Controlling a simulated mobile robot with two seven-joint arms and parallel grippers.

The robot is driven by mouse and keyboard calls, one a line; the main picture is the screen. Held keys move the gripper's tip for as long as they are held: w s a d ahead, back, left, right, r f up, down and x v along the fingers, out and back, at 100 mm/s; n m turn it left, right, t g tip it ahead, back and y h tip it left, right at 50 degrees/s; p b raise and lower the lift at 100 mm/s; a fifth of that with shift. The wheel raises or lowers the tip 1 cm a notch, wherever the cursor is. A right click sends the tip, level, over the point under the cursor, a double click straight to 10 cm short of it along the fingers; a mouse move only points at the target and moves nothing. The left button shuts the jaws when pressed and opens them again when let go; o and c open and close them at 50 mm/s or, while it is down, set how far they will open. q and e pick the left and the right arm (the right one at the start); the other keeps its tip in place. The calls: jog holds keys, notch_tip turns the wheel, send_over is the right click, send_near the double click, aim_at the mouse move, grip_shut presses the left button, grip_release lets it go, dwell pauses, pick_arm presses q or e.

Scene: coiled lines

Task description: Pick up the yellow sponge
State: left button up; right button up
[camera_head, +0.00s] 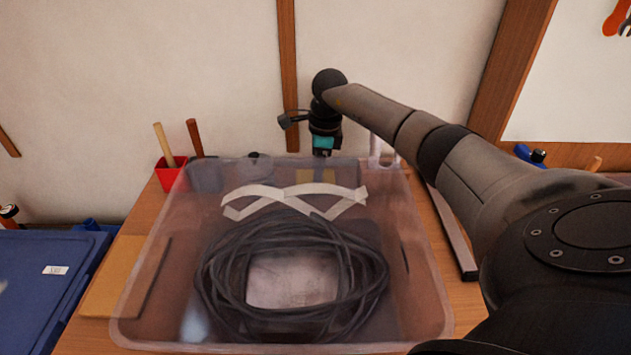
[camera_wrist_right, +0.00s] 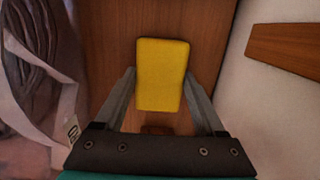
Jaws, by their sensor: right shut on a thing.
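The yellow sponge (camera_wrist_right: 163,74) is a flat, upright-looking rectangle between the two grey fingers of my right gripper (camera_wrist_right: 161,90) in the right wrist view. The gripper is shut on it, with the fingertips at its left and right sides. In the head view my right gripper (camera_head: 322,160) reaches down behind the clear bin. A yellow patch of the sponge (camera_head: 318,175) shows dimly through the bin's far wall. I cannot tell whether the sponge touches the table. My left gripper is not in view.
The clear bin (camera_head: 130,318) holds a coil of black cable (camera_head: 215,290) and stands in front of the gripper. A white looped strap (camera_head: 255,190) lies behind the coil. A red cup (camera_head: 167,177) with handles stands back left. The wall (camera_head: 215,70) is close behind.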

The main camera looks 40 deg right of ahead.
jog(key=c, duration=0.6)
notch_tip(320, 180, up, 20)
jog(key=p, duration=0.3)
dwell(0.3)
